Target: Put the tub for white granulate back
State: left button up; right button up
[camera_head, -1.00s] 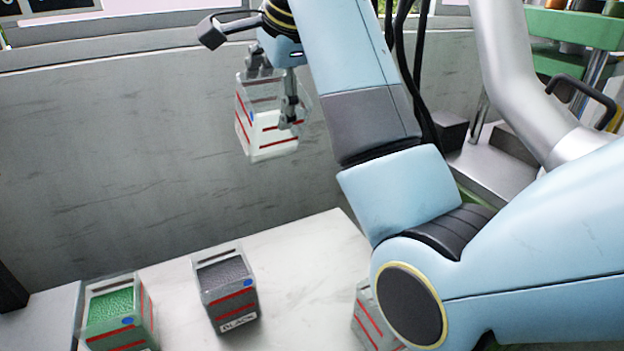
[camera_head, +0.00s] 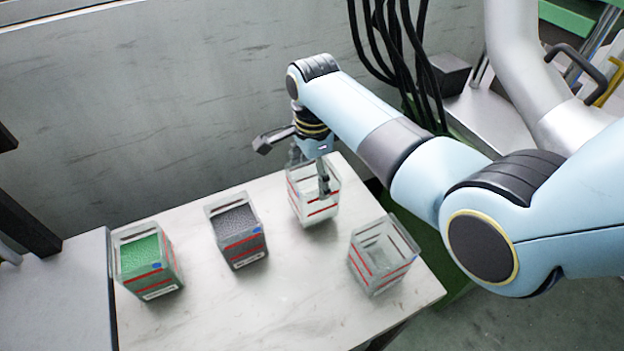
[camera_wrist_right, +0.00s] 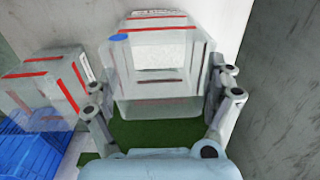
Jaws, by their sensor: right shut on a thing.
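The tub for white granulate (camera_head: 313,211) is a clear, red-striped tub with white content low inside. In the head view it is upright at the back of the white table, between the tub of black granulate (camera_head: 240,240) and an empty-looking clear tub (camera_head: 382,262). My right gripper (camera_head: 310,177) is shut on it, with a finger at either side. In the right wrist view the tub (camera_wrist_right: 160,62) sits between my fingers (camera_wrist_right: 160,100). I cannot tell whether its base touches the table. My left gripper is out of view.
A tub of green granulate (camera_head: 146,262) stands at the table's left. The front middle of the white table (camera_head: 270,300) is clear. A grey wall (camera_head: 150,120) rises behind. Black cables (camera_head: 405,70) hang behind my right arm.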

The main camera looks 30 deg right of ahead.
notch_tip(320, 180, down, 2)
jog(key=shift+w, duration=0.1)
jog(key=o, duration=1.5)
jog(key=shift+f, duration=0.1)
jog(key=r, duration=0.8)
jog(key=r+p, duration=0.1)
jog(key=r, duration=0.3)
jog(key=shift+s+r, duration=0.15)
jog(key=shift+s, duration=0.1)
